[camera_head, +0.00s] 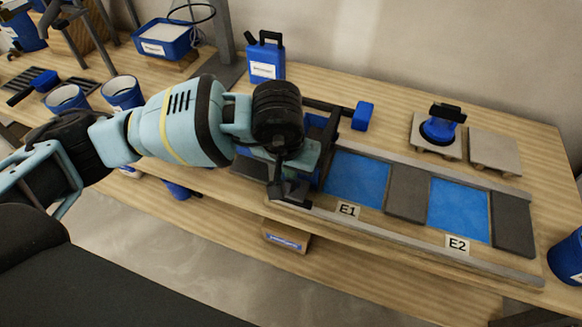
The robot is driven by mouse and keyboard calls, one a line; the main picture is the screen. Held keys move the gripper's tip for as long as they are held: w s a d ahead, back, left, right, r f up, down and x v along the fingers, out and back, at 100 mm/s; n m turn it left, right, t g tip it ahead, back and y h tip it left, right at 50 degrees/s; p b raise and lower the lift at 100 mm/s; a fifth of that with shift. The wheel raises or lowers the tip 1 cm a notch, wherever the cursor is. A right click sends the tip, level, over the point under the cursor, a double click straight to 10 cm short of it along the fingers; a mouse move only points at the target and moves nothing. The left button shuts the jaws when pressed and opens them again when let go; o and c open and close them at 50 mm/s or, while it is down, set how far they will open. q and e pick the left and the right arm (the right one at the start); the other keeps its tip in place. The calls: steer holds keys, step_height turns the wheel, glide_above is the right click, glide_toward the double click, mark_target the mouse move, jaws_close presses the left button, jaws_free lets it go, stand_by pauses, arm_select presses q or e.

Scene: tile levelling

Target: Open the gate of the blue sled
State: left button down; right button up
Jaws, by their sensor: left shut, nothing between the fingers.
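The blue sled (316,126) stands at the left end of the tile track, mostly hidden behind my left gripper and wrist. Only some of its blue body shows, and I cannot make out its gate or whether it is open. My left gripper (288,192) is shut and empty, pointing down at the sled's near side, over the front rail's left end. I cannot tell whether it touches the sled. My right gripper is not in view.
Right of the sled, blue beds marked E1 (348,210) and E2 (457,244) alternate with grey tiles (407,193) between rails. A blue-handled tool (362,115) lies behind. A blue jug (266,58), a suction lifter (440,127) on a tile and buckets (122,93) stand around.

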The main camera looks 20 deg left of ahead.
arm_select(q)
steer(key=shift+s+f, duration=0.3)
steer(key=shift+s, duration=0.1)
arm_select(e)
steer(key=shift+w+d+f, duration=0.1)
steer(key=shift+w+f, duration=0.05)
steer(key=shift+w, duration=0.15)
